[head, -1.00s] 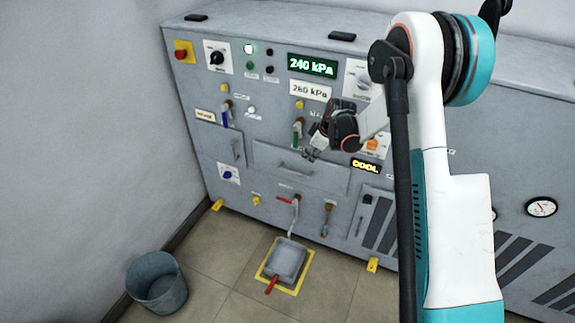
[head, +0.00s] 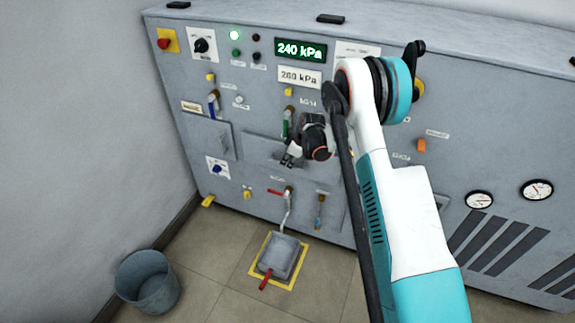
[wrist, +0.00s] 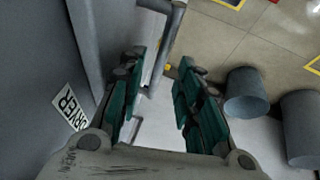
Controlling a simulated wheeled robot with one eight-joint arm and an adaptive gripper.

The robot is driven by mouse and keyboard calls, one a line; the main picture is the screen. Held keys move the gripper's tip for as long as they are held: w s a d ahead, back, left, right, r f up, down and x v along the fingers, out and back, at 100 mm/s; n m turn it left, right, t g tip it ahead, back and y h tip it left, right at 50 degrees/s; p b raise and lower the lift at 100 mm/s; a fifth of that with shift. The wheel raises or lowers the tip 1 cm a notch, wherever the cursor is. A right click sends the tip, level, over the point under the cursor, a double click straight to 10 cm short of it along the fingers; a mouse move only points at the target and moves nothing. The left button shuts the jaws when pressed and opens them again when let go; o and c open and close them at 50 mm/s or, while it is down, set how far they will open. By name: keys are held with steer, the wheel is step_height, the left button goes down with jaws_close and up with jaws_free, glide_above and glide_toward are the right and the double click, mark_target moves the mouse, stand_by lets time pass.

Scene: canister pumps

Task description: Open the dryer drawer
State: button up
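The dryer drawer (head: 258,149) is a wide grey panel in the middle of the cabinet front, partly hidden behind my gripper (head: 289,157). It looks flush with the front. In the wrist view my gripper (wrist: 160,85) is open, its two green-padded fingers apart. A grey bar (wrist: 170,42), which looks like the drawer handle, runs lengthwise into the gap between the fingertips. I cannot tell whether either finger touches it. A white label reading DRYER (wrist: 70,107) is on the cabinet face at left in the wrist view.
The grey cabinet (head: 460,110) carries valves, gauges and a 240 kPa display (head: 301,50). A red-handled valve (head: 287,193) sits below the drawer, above a grey floor pan (head: 283,256). A grey bucket (head: 148,282) stands at left. The tiled floor between is clear.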

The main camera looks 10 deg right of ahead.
steer(key=shift+x, duration=1)
jaws_close()
steer(key=shift+s+a, duration=0.1)
